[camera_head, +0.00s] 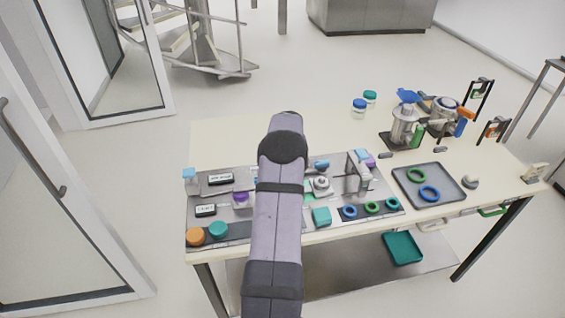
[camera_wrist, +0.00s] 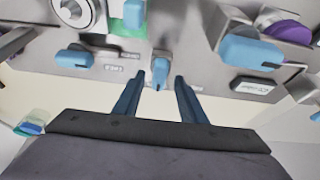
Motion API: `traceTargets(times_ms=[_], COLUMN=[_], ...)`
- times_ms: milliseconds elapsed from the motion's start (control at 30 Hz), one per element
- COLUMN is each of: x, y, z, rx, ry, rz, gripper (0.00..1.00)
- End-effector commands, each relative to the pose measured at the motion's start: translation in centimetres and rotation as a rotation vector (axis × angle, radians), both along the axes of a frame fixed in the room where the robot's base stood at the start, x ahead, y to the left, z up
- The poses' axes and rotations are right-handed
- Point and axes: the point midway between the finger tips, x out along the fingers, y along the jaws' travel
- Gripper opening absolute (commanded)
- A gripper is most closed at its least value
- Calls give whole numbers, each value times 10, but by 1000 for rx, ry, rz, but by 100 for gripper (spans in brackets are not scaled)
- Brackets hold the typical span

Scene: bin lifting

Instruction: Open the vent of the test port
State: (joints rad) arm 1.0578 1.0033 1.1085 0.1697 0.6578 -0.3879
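My gripper (camera_wrist: 159,77) is open, with its two dark blue fingers pointing at the panel (camera_wrist: 205,72). A small light blue knob or lever (camera_wrist: 160,68) on the panel shows between the fingertips, with a gap on each side. A larger blue handle (camera_wrist: 73,57) is to its left, near a small label. A wide blue handle (camera_wrist: 250,52) is to its right. I cannot tell from the lettering which part is the test port vent. In the head view my arm hides my gripper and the middle of the panel (camera_head: 243,172).
A round metal fitting (camera_wrist: 72,10) and a green block (camera_wrist: 130,18) are close by. In the head view, a metal post (camera_head: 356,178) stands on the panel's right. A grey tray (camera_head: 412,174) with rings lies farther right. The table's back left is clear.

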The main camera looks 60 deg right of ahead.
Motion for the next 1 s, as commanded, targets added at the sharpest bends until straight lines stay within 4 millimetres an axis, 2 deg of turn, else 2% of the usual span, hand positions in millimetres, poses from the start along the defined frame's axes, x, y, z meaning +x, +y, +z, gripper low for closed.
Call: traceTargets(times_ms=[267, 600, 767, 1000], x=[5, 5, 5, 5], y=[-4, -5, -5, -5], z=[-15, -17, -17, -17], rx=[1, -1, -1, 0], ry=[1, -1, -1, 0], rz=[0, 0, 0, -8], gripper=[38, 38, 0, 0])
